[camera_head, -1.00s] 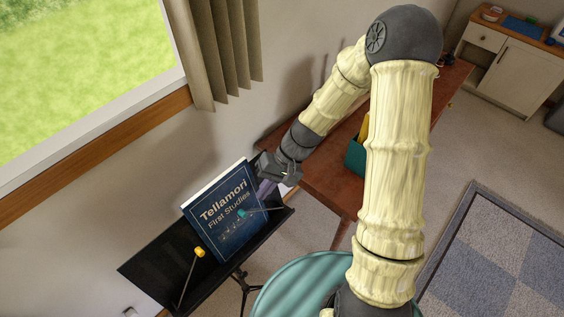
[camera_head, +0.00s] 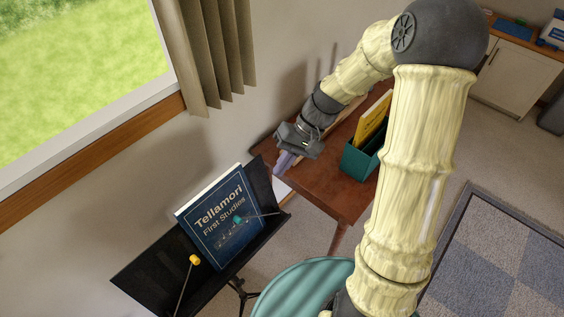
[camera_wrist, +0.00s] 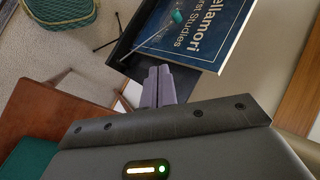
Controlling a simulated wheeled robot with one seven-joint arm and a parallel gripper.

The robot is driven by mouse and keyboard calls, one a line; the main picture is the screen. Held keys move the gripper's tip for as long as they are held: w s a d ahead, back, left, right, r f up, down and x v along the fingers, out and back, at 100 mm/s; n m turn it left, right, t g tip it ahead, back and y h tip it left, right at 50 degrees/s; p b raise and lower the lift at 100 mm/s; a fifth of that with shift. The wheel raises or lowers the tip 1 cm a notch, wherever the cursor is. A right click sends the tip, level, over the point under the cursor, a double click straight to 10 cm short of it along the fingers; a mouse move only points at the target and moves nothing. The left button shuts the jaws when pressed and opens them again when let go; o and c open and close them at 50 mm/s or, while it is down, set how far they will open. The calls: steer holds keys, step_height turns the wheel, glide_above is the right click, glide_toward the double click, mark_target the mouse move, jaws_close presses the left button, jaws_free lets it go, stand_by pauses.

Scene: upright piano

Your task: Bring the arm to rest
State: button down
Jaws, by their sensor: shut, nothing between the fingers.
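My gripper (camera_head: 284,164) is at the end of my raised arm, just beyond the far right end of the music stand in the head view. Its pale purple fingers are together and empty; they also show in the wrist view (camera_wrist: 159,88). A dark blue book, "Tellamori First Studies" (camera_head: 222,222), leans on the black music stand (camera_head: 165,270). It also shows in the wrist view (camera_wrist: 205,30). A teal-tipped arm (camera_head: 240,219) crosses the page, and a yellow-tipped arm (camera_head: 194,260) stands at the book's left. My gripper appears clear of the book.
A round teal seat (camera_head: 300,290) stands below my arm. The wall and curtain (camera_head: 215,60) are close on the left. Open carpet lies right.

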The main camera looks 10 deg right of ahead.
steer(key=s+d+r+t+h, duration=0.3)
steer(key=s+d+t+h, duration=0.2)
steer(key=s+d, duration=0.3)
steer(key=shift+d+m+h, duration=0.2)
steer(key=shift+m+h, duration=0.2)
steer(key=shift+h, duration=0.4)
stand_by(0.7)
